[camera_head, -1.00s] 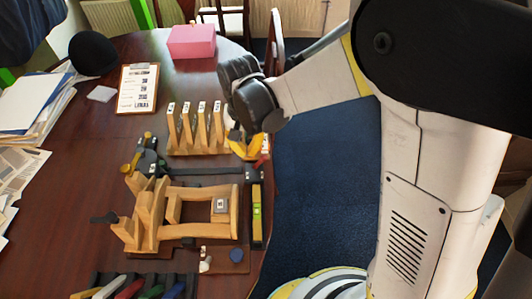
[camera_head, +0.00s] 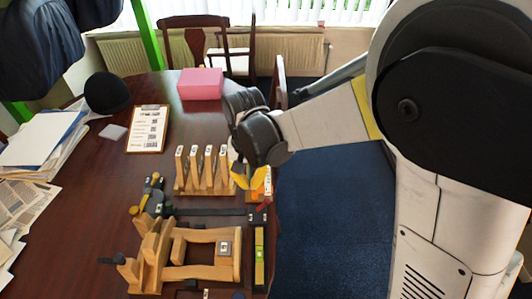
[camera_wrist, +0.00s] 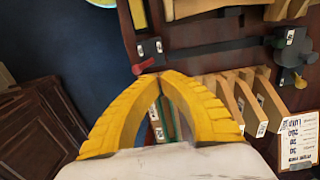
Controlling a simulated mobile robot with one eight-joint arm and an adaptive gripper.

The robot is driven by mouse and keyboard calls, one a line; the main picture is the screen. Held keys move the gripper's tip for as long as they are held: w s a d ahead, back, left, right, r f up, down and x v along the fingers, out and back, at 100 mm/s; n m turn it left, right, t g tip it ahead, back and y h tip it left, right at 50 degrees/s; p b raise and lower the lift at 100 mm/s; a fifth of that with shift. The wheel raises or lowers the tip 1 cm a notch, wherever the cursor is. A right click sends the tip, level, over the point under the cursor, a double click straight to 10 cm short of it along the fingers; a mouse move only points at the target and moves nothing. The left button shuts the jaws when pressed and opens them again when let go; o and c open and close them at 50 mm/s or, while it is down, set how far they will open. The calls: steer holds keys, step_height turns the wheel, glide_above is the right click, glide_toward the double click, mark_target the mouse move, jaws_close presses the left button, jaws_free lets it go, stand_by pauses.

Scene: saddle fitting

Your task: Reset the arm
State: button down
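My gripper (camera_head: 240,178) hangs at the table's right edge, beside the right end of a wooden rack (camera_head: 190,189) of upright slats with white labels. In the wrist view my gripper's yellow fingers (camera_wrist: 160,76) meet at the tips, with nothing seen held between them. Behind them, partly hidden, is a small holder with coloured pieces (camera_head: 258,184). A wooden saddle-like frame (camera_head: 200,236) lies nearer on the table, with a small grey labelled block (camera_head: 224,247) on it. A dark bar clamp (camera_head: 212,211) lies between rack and frame; it crosses the top of the wrist view (camera_wrist: 210,50).
The dark wooden table (camera_head: 100,220) also bears a pink box (camera_head: 200,84), a clipboard (camera_head: 148,129), a black hat (camera_head: 106,93) and paper stacks (camera_head: 35,140). A green-yellow level (camera_head: 259,258) lies along the right edge. Blue carpet (camera_head: 330,225) is open to the right.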

steer(key=shift+d+r, duration=0.1)
steer(key=s+d+r+t, duration=0.3)
steer(key=s+d+r, duration=0.2)
steer(key=d, duration=0.5)
steer(key=s+d+r+t, duration=0.4)
steer(key=s+d+r, duration=0.2)
steer(key=d+r, duration=0.2)
steer(key=d, duration=0.2)
steer(key=shift+d+r, duration=0.3)
steer(key=shift+r, duration=0.05)
